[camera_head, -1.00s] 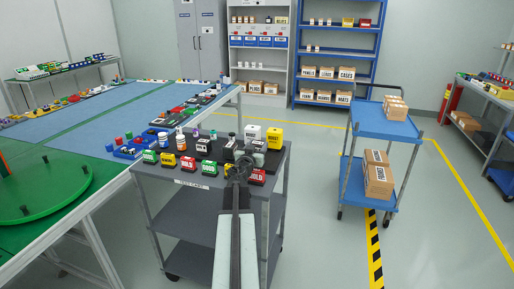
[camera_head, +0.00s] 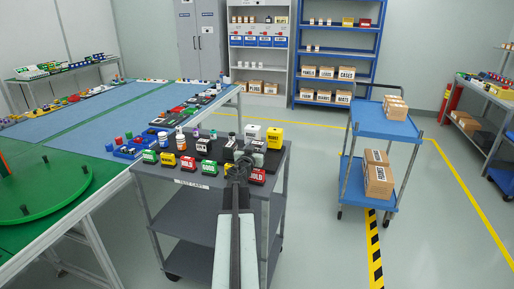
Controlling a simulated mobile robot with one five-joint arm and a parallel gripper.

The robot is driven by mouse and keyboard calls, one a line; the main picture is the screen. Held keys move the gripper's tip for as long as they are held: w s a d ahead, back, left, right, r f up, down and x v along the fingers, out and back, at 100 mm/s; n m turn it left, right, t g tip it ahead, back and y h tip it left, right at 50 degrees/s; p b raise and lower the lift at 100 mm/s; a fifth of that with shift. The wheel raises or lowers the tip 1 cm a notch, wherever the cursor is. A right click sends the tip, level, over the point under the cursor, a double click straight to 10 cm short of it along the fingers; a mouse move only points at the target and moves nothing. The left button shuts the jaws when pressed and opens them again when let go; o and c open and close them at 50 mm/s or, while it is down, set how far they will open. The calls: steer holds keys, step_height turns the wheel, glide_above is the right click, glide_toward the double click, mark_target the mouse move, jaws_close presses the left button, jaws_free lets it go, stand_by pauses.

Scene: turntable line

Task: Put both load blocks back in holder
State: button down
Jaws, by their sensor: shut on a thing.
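A grey test cart (camera_head: 192,183) holds several small labelled blocks and dark stands. In the front row are a green block (camera_head: 150,157), a yellow block (camera_head: 168,159), a red block (camera_head: 187,164), another green block (camera_head: 209,168) and a red block (camera_head: 257,176). I cannot tell which pieces are the load blocks. A dark stand (camera_head: 203,146) behind the row may be the holder; its label is too small to read. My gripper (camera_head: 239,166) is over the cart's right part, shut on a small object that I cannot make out. My arm hides the cart top below it.
A white block (camera_head: 253,132) and a yellow block (camera_head: 274,138) stand at the cart's back right. A green table with a turntable (camera_head: 42,190) is at left. A blue trolley (camera_head: 385,122) with cartons is at right; clear floor lies between it and the cart.

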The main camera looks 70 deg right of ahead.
steer(key=shift+f+b, duration=0.5)
steer(key=shift+f, duration=0.05)
steer(key=shift+r, duration=0.15)
steer(key=c, duration=0.6)
jaws_free()
steer(key=shift+a, duration=0.1)
steer(key=a, duration=0.7)
steer(key=shift+s+a, duration=0.3)
steer(key=shift+a, duration=0.1)
steer(key=shift+d, duration=0.1)
